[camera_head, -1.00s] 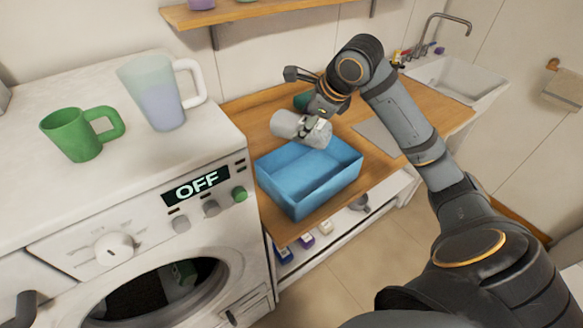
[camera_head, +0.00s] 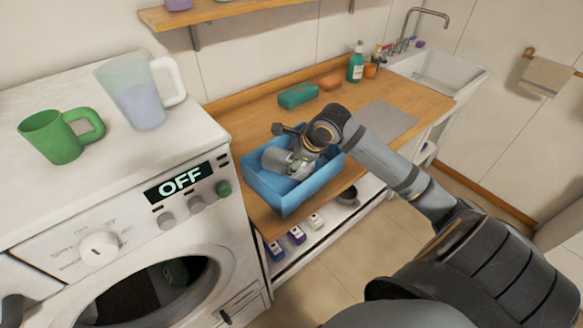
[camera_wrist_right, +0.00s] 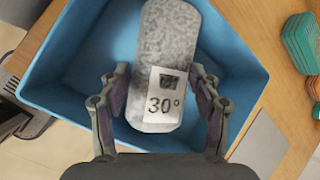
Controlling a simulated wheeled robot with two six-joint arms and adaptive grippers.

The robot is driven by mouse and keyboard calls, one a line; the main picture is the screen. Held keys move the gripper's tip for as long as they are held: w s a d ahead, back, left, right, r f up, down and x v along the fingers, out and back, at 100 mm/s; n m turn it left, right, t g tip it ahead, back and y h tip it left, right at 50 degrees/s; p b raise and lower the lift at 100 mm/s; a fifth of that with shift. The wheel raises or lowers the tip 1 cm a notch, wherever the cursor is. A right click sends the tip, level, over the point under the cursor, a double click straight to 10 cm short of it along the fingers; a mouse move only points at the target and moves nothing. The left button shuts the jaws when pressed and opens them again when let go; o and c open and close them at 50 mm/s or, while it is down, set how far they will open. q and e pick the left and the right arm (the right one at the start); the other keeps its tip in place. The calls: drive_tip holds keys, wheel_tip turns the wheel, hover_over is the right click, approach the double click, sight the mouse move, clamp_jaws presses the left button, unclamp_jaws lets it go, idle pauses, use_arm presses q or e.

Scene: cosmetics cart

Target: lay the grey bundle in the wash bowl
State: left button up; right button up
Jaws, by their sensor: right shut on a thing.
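The grey bundle (camera_head: 274,160) is a rounded, speckled grey roll with a white tag reading 30° in the right wrist view (camera_wrist_right: 172,40). My right gripper (camera_head: 292,166) is shut on it, one finger on each side near the tagged end. The wash bowl (camera_head: 297,197) is a blue rectangular tub on the wooden counter. The bundle is over and partly within the bowl's opening. In the right wrist view the blue bowl (camera_wrist_right: 85,62) surrounds most of it. I cannot tell whether the bundle touches the bowl's floor. My left gripper is not in view.
The washing machine (camera_head: 130,215) stands left of the bowl, with a green mug (camera_head: 55,138) and a clear jug (camera_head: 135,98) on top. A sink (camera_head: 435,72) is at the back right.

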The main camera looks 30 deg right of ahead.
sight(301, 167)
wheel_tip(301, 167, down, 4)
drive_tip(key=shift+s+r, duration=0.1)
drive_tip(key=shift+r, duration=0.1)
drive_tip(key=o, duration=1.8)
drive_tip(key=shift+s+d+r, duration=0.15)
drive_tip(key=shift+r, duration=0.3)
drive_tip(key=p+v, duration=0.3)
drive_tip(key=v, duration=0.2)
drive_tip(key=shift+s+r, duration=0.2)
drive_tip(key=shift+r, duration=0.05)
drive_tip(key=p+v, duration=0.5)
drive_tip(key=p, duration=0.7)
drive_tip(key=shift+r+p, duration=0.2)
drive_tip(key=shift+p, duration=0.1)
drive_tip(key=shift+s+p, duration=0.15)
drive_tip(key=shift+p, duration=0.25)
